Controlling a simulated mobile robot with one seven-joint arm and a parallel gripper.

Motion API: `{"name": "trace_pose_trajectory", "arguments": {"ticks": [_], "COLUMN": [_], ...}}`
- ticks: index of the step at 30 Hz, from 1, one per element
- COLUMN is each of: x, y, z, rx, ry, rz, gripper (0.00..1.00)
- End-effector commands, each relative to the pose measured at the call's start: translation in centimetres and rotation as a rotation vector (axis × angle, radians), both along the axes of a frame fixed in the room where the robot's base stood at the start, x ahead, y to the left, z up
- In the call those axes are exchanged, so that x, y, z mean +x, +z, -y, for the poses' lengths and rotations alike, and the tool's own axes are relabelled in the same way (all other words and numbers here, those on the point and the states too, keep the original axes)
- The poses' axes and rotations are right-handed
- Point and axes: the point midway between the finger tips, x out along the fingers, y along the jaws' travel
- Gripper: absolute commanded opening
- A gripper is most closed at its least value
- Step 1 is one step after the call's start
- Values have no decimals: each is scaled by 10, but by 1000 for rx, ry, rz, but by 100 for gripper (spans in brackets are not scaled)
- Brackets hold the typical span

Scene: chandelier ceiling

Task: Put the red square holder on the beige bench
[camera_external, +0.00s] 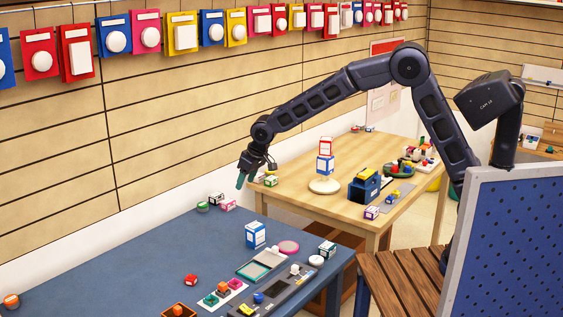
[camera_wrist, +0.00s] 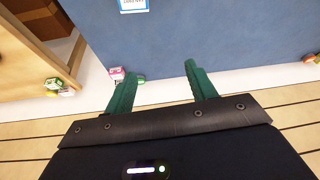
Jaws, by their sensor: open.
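My gripper (camera_external: 256,172) is open and empty, above the gap between the blue table and the left end of the beige bench (camera_external: 295,183). In the wrist view its two green fingers (camera_wrist: 158,88) are apart with nothing between them. Which thing is the red square holder is not certain. Red square wall plates (camera_external: 66,40) also hang on the wall. My gripper touches none of these.
A blue-white box (camera_external: 255,235) and trays crowd the blue table's right side. Its left part is mostly clear. The slatted wall (camera_external: 160,130) runs behind.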

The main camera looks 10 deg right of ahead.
Motion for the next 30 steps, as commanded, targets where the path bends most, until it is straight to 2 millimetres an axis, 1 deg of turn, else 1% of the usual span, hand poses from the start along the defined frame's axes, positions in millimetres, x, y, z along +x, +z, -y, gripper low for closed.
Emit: {"name": "trace_pose_trajectory", "arguments": {"ticks": [1, 2, 3, 5, 6, 8, 9, 12, 15, 18, 20, 23, 26, 30], "x": [-23, -35, -51, -77, -95, -122, -139, -175, -201, -214, -217, -217, -215, -212], "y": [-17, -26, -37, -55, -68, -85, -96, -119, -135, -144, -147, -153, -164, -183], "z": [-25, -37, -53, -76, -90, -110, -121, -143, -156, -163, -165, -167, -171, -178], "rx": [-5, -6, -7, -7, -8, -9, -8, -7, -6, -5, -5, -5, -6, -8], "ry": [33, 49, 70, 104, 125, 156, 174, 215, 241, 256, 258, 259, 259, 259], "rz": [1, 2, 5, 8, 10, 13, 15, 20, 23, 25, 25, 25, 25, 26], "gripper": [56, 56, 56, 56, 56, 56, 56, 56, 56, 56, 56, 56, 56, 56]}}
